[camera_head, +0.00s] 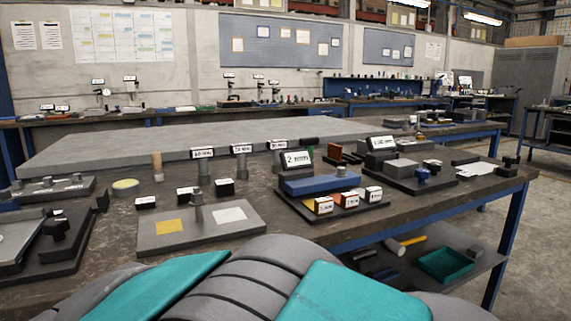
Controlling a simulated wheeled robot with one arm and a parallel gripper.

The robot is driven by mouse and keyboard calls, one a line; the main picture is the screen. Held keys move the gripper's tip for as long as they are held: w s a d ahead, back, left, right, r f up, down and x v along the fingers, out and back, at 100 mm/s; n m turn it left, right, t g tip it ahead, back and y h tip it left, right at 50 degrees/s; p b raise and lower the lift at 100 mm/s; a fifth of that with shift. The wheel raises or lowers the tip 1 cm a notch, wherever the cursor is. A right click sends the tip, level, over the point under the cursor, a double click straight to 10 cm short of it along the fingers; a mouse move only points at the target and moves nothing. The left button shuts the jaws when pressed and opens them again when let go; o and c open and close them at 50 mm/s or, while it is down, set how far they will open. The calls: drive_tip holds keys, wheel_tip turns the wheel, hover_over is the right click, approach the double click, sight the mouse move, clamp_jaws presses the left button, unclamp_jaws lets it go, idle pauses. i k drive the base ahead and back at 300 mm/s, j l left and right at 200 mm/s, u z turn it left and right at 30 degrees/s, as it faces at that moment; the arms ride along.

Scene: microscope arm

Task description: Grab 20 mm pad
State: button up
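No label that I can read clearly says 20 mm, so I cannot tell which piece is the 20 mm pad. My gripper is not in view. Only grey and teal parts of my own body show along the bottom edge.
The dark workbench (110,219) spans the view. A grey plate (230,239) with a yellow square and a white square lies at the front. A blue block (319,181) sits on the middle fixture. A teal tray (445,265) is on the lower shelf. Fixtures crowd the left end.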

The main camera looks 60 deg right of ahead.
sight(465, 176)
drive_tip(key=z, duration=3.35)
